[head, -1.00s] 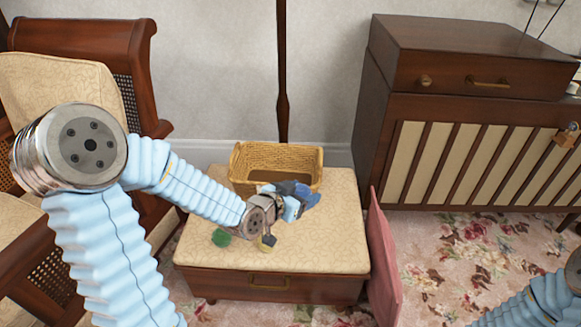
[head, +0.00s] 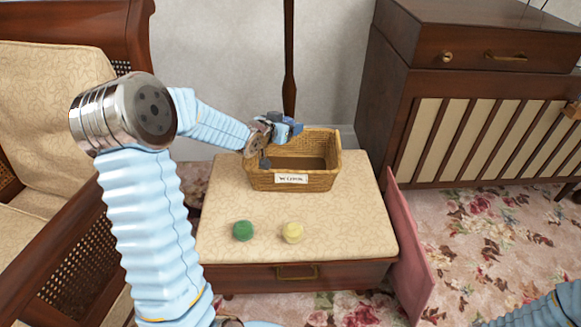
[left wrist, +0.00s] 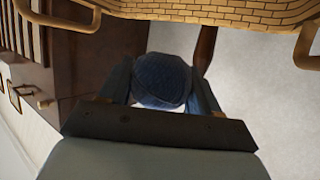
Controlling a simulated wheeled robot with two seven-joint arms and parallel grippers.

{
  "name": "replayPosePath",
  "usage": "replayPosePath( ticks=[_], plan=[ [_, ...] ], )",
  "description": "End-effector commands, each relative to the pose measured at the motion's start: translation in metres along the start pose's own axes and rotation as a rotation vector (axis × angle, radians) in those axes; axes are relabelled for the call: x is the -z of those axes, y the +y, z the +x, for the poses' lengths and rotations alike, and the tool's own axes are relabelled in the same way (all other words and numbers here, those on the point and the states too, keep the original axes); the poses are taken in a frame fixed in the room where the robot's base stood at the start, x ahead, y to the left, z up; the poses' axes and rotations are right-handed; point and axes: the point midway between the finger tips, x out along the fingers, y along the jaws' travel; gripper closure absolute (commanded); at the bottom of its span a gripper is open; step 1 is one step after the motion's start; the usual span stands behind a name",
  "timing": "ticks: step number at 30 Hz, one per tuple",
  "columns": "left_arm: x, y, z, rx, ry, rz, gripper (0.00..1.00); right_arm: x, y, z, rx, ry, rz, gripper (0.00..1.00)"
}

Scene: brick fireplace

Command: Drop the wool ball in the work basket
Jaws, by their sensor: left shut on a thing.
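The work basket (head: 328,180) is a tan wicker basket with a white label on its front, standing at the back of a cushioned stool. Its rim and handles also show at the top of the left wrist view (left wrist: 225,12). My left gripper (head: 290,127) is at the basket's left rear, about level with or above its rim. It is shut on a dark blue wool ball (left wrist: 162,80), seen between the fingers in the left wrist view. In the head view the ball is hard to tell from the blue fingers. My right gripper is out of view.
A green ball (head: 242,230) and a yellow ball (head: 292,232) lie on the stool cushion (head: 345,235). A pink panel (head: 408,245) leans at the stool's right. A dark wooden cabinet (head: 470,100) stands right, an armchair (head: 50,120) left, a dark pole (head: 289,60) behind.

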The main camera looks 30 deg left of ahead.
Motion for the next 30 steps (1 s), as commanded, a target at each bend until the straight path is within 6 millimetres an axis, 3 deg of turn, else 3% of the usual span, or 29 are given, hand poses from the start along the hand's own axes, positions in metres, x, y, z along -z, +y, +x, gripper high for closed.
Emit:
replayPosePath(
  ticks=[1, 4, 14, 15, 20, 30],
  plan=[
    [-0.011, 0.000, 0.005, 0.000, -0.001, 0.000, 0.67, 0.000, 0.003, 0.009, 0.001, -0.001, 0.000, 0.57],
    [-0.020, 0.000, 0.008, 0.000, 0.000, 0.001, 0.67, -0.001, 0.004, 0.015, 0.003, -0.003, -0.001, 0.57],
    [-0.023, 0.000, 0.009, 0.000, 0.001, 0.001, 0.67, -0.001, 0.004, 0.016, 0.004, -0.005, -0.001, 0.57],
    [-0.023, 0.000, 0.009, -0.001, 0.001, 0.001, 0.33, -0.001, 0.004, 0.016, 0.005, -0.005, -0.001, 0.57],
    [-0.023, 0.000, 0.009, -0.001, 0.001, 0.001, 0.09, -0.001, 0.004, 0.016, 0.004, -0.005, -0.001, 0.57],
    [-0.023, 0.000, 0.006, 0.000, 0.000, 0.001, 0.08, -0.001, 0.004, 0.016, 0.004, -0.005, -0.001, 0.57]
  ],
)
